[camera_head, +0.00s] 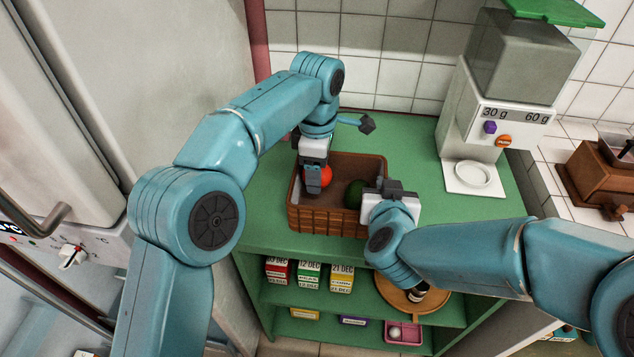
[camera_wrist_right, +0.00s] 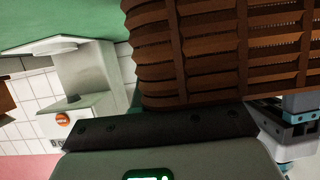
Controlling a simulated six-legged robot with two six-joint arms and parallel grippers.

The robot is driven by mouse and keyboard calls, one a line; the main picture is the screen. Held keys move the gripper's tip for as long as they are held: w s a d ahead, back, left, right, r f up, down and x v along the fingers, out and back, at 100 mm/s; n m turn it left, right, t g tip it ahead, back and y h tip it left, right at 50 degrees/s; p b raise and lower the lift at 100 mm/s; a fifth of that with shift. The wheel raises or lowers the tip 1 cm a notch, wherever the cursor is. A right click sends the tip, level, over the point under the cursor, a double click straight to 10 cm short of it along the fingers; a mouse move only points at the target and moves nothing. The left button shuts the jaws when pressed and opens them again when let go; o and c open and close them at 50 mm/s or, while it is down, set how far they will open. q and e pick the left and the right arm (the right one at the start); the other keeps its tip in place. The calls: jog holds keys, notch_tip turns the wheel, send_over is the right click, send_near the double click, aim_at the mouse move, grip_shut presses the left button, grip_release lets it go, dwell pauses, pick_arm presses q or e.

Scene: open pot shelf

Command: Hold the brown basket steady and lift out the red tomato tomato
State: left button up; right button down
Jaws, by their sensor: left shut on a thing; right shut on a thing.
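The brown basket (camera_head: 325,219) stands on the green top of the shelf. The red tomato (camera_head: 324,174) is at the left inside of the basket, partly hidden by my left gripper (camera_head: 315,180). My left gripper reaches down from above and is shut on the tomato. My right gripper (camera_head: 385,189) is shut on the basket's right wall. In the right wrist view the basket's woven side (camera_wrist_right: 215,50) fills the upper right, close against a dark finger of the gripper. I cannot tell whether the tomato touches the basket floor.
A dark green round item (camera_head: 353,193) lies in the basket, right of the tomato. A white dispenser (camera_head: 500,120) with a small dish stands at the back right. Small boxes (camera_head: 310,275) and a round wooden board (camera_head: 412,300) are on the shelf below. A fridge is at left.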

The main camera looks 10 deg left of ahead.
pick_arm(q)
notch_tip(320, 180, up, 5)
jog(key=shift+r, duration=0.15)
pick_arm(e)
jog(key=c, duration=1.2)
grip_release()
jog(key=shift+o, duration=0.2)
jog(key=v, duration=1.2)
pick_arm(q)
jog(key=shift+s, duration=0.15)
pick_arm(e)
jog(key=shift+s+d, duration=0.1)
jog(key=shift+s, duration=0.05)
